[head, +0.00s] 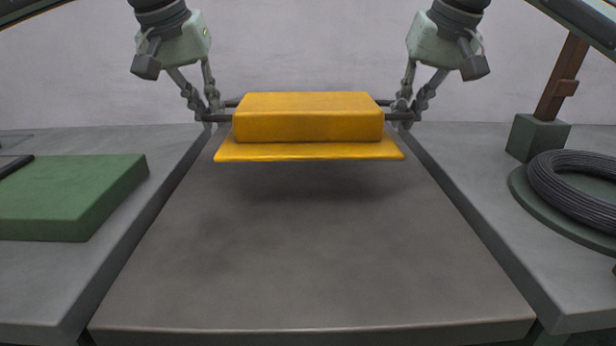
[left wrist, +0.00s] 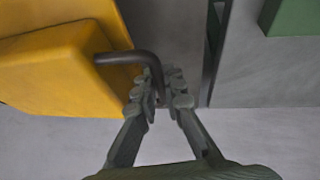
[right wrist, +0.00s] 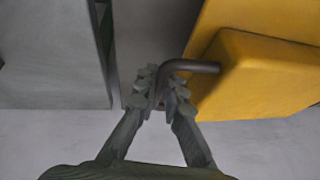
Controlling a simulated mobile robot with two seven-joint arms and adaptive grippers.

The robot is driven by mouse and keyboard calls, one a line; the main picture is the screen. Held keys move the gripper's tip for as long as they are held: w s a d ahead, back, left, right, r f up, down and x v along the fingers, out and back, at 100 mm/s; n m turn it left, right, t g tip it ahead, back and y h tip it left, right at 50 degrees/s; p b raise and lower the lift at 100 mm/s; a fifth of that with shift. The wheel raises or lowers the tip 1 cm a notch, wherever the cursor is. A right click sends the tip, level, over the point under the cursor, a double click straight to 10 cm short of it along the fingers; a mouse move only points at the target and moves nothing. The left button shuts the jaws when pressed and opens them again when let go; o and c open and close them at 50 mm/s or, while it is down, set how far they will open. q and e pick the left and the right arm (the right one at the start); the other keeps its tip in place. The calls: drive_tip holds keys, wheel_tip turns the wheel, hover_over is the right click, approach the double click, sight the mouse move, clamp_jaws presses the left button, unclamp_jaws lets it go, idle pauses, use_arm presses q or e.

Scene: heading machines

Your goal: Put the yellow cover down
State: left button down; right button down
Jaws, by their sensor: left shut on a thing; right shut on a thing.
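The yellow cover (head: 308,118) is a block with a wider flat flange at its base. In the head view it hangs level above the far part of the grey middle table (head: 310,260), with a dark shadow under it. My left gripper (head: 212,112) is shut on the dark bent handle at the cover's left side. The left wrist view shows the fingers (left wrist: 160,90) around this handle (left wrist: 125,57) beside the cover (left wrist: 60,65). My right gripper (head: 403,112) is shut on the matching right handle. The right wrist view shows that handle (right wrist: 190,66) between the fingers (right wrist: 160,90).
A green block (head: 75,195) lies on the left side table. On the right side table are a coil of dark cable (head: 575,190) on a green disc and a green base (head: 537,137) with a brown post. The middle table's near part is clear.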

use_arm(q)
drive_tip(key=shift+w+a+f, duration=0.1)
drive_tip(key=shift+a+f, duration=0.05)
drive_tip(key=shift+a, duration=0.1)
use_arm(e)
drive_tip(key=shift+w+d+f, duration=0.1)
drive_tip(key=shift+d+f, duration=0.05)
drive_tip(key=shift+d, duration=0.1)
